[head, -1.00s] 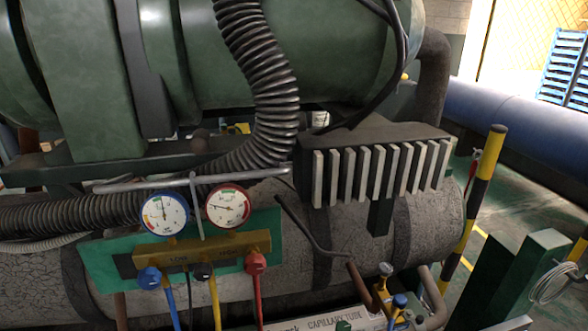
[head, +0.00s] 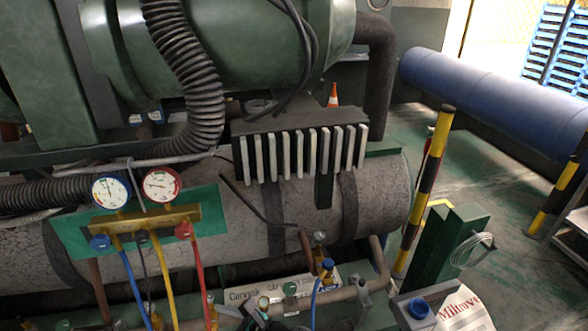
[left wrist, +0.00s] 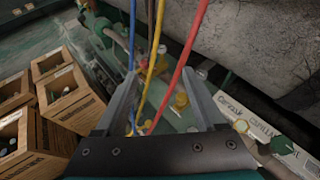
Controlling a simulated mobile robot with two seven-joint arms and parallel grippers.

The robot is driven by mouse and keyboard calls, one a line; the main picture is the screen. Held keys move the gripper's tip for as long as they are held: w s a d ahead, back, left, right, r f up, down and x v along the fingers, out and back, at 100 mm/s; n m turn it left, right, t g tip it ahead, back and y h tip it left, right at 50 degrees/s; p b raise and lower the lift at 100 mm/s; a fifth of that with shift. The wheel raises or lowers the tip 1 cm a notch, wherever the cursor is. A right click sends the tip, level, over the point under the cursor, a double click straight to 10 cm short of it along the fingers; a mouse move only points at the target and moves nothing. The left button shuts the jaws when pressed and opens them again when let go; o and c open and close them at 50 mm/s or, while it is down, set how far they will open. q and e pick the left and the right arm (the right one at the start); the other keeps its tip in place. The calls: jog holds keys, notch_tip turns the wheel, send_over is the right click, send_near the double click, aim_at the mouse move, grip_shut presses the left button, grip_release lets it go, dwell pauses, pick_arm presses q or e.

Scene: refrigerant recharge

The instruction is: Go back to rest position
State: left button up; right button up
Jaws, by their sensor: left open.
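My left gripper (left wrist: 160,76) is open in the left wrist view. The blue, yellow and red hoses (left wrist: 150,60) pass across the space between its fingers; I cannot tell how near they are. I see nothing gripped. In the head view, a gauge manifold (head: 160,222) with two round dials hangs in front of the grey cylinder (head: 240,215). My right gripper is in neither current view.
Wooden crates (left wrist: 66,95) stand at the left in the left wrist view. A yellow-black post (head: 428,185) and a green stand (head: 445,250) are right of the machine. Open green floor (head: 500,255) lies at right.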

pick_arm(q)
jog(key=s+f+n+g+h+p, duration=0.35)
jog(key=s+f+n+h, duration=0.3)
jog(key=s+f, duration=1.2)
jog(key=s+a+f+n+h, duration=0.1)
jog(key=s+f+n+h, duration=0.2)
jog(key=s+n, duration=0.4)
jog(key=s+a+f+n+g+h+p, duration=0.1)
jog(key=s+f+n+h, duration=0.2)
jog(key=s+n, duration=0.4)
jog(key=s, duration=0.4)
jog(key=shift+a+f, duration=0.15)
jog(key=shift+f, duration=0.2)
pick_arm(e)
jog(key=r, duration=0.2)
jog(key=a+r, duration=0.1)
jog(key=r, duration=0.1)
jog(key=shift+w+a+r, duration=0.1)
jog(key=shift+r, duration=0.3)
pick_arm(q)
jog(key=shift+w, duration=0.1)
pick_arm(e)
jog(key=shift+a, duration=0.3)
jog(key=shift+w, duration=0.1)
